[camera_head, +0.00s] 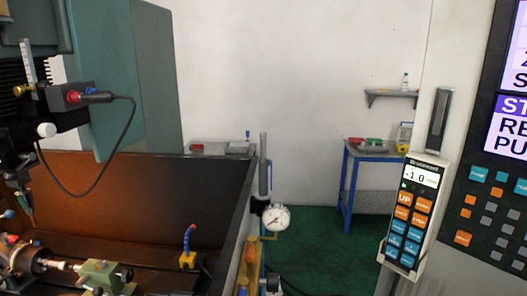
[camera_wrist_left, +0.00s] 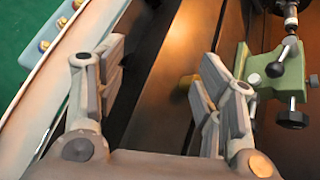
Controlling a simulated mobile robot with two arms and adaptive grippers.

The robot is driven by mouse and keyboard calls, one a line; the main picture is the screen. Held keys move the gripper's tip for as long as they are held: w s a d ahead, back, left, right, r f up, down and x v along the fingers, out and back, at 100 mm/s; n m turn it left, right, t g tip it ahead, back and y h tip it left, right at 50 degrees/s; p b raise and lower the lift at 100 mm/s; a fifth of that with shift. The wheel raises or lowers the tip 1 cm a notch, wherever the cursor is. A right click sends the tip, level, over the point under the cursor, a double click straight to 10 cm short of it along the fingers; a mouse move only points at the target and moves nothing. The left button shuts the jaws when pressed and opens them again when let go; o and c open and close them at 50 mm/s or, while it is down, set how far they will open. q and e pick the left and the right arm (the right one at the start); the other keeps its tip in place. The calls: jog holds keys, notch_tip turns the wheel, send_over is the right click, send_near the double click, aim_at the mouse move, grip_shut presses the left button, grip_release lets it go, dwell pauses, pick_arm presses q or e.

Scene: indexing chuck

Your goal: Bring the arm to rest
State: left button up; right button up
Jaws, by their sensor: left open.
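My left gripper (camera_wrist_left: 160,80) shows in the left wrist view with its two grey fingers spread wide apart. Nothing is between the fingers. It is over the machine's dark bed, beside a green tailstock (camera_wrist_left: 275,75) with black knobs, at the right of that view. I see no touch between them, but the depth gap is hard to judge. The head view shows neither gripper. There, the indexing chuck (camera_head: 20,262) is at the lower left edge, partly cut off, and the same tailstock (camera_head: 103,277) stands just right of it. My right gripper is in neither view.
The machine's side wall (camera_head: 240,225) runs along the bed; a dial gauge (camera_head: 276,217) is beside it. A control pendant (camera_head: 411,215) and a large control panel (camera_head: 495,190) stand at the right. A blue table (camera_head: 350,190) is at the back.

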pick_arm(q)
jog(key=s+d+f+n+h, duration=0.1)
jog(key=s+d+n+h, duration=1)
jog(key=s+d, duration=0.6)
notch_tip(320, 180, down, 29)
jog(key=s+a+b, duration=0.1)
jog(key=s+b, duration=0.1)
jog(key=b, duration=0.3)
jog(key=s+a+f+g+b, duration=0.1)
jog(key=s+f+b, duration=0.1)
jog(key=s+f, duration=0.6)
jog(key=s+a+f+g+b, duration=0.1)
jog(key=s+a+f+b, duration=0.1)
jog(key=s+f, duration=0.7)
notch_tip(320, 180, down, 6)
jog(key=shift+s+f+y+b, duration=0.1)
jog(key=shift+s+y+b, duration=0.15)
jog(key=shift+b, duration=0.25)
